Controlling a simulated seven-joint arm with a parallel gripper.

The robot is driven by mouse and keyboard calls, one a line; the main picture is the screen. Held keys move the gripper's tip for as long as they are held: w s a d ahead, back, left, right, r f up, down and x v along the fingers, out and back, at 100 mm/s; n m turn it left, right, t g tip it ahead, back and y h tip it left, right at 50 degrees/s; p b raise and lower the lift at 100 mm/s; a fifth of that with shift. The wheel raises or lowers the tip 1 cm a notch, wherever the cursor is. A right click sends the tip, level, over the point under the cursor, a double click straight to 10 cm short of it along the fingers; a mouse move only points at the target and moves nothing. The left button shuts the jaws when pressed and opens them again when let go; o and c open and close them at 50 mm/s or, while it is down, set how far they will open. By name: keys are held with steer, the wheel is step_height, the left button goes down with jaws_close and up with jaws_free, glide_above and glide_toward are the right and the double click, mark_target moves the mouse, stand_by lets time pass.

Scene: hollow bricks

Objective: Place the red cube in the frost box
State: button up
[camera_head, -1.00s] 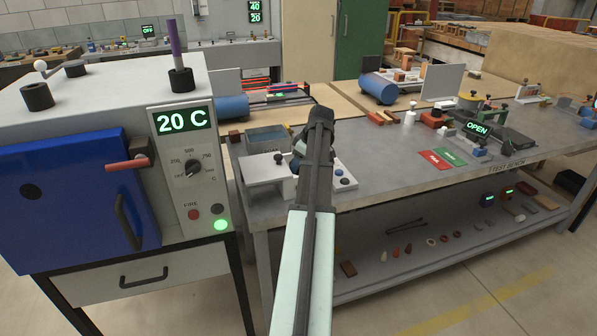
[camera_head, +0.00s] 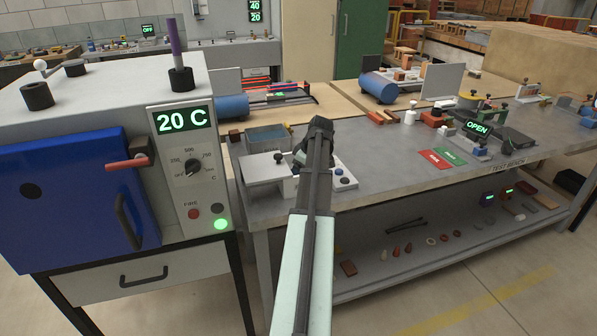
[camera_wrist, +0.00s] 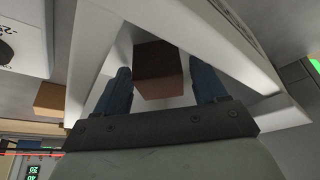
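A reddish-brown cube (camera_wrist: 158,62) shows in the wrist view, inside a white-walled opening. My gripper (camera_wrist: 162,76) has its two blue fingers on either side of the cube, with gaps visible between fingers and cube. In the head view, my gripper (camera_head: 299,160) is low over a white unit (camera_head: 262,170) with buttons on the near left of the bench. My arm hides the middle of this unit and the cube there. No label shows on the unit, so I cannot tell whether it is the frost box.
A blue-doored furnace (camera_head: 75,195) reading 20 C stands left of the bench. A grey open tray (camera_head: 267,138) lies behind the white unit. Red (camera_head: 436,160) and green (camera_head: 450,156) plates lie to the right on the bench (camera_head: 390,185). An orange-brown block (camera_wrist: 50,97) shows in the wrist view.

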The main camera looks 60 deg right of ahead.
steer(key=shift+o, duration=0.4)
steer(key=shift+r, duration=0.25)
steer(key=v, duration=1.2)
